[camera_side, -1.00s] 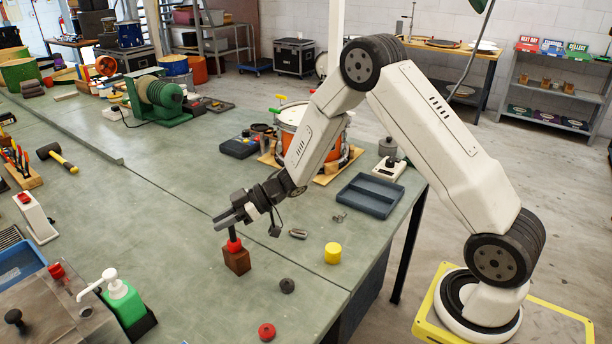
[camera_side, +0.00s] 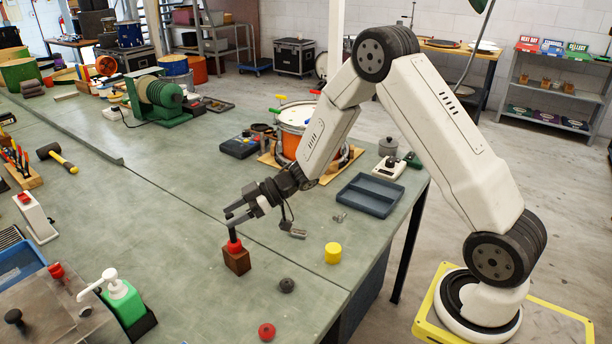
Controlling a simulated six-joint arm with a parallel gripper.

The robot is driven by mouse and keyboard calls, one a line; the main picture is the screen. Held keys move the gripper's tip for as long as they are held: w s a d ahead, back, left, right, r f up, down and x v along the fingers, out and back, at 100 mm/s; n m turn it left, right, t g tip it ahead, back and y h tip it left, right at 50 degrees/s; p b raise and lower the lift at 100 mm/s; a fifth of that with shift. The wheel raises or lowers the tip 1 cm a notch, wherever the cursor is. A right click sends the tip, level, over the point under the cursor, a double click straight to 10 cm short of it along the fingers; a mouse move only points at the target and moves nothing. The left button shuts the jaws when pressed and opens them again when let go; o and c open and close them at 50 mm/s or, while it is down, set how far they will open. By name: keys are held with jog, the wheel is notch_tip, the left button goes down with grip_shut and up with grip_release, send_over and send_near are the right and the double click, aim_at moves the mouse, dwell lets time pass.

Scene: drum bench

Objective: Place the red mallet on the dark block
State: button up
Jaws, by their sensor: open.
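The red mallet (camera_side: 234,246) stands upright on the dark block (camera_side: 237,263), a reddish-brown cube on the green bench. Its red head is down on the block's top and its black handle points up. My gripper (camera_side: 231,214) is open and empty, just above and slightly right of the handle's top. A small gap seems to show between the jaws and the handle, but exact depth is hard to tell.
A yellow cylinder (camera_side: 333,253), a dark grey puck (camera_side: 287,285) and a red puck (camera_side: 267,332) lie near the front edge. A blue-grey tray (camera_side: 370,195) and an orange drum (camera_side: 292,145) stand behind. The bench left of the block is clear.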

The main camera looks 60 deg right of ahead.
jog(key=v, duration=0.9)
jog(key=shift+w+r, duration=0.1)
dwell(0.4)
jog(key=s+a+m+g+h, duration=0.1)
jog(key=s+m+g+h, duration=0.1)
jog(key=s+m+h, duration=0.3)
jog(key=s+a+f+m+g+h, duration=0.1)
jog(key=s+m+h, duration=0.4)
jog(key=s, duration=0.7)
jog(key=shift+s+a+m+g+h, duration=0.25)
jog(key=shift+a+m+g+h, duration=0.25)
jog(key=shift+g, duration=0.7)
jog(key=shift+a+f, duration=0.1)
jog(key=shift+f, duration=0.05)
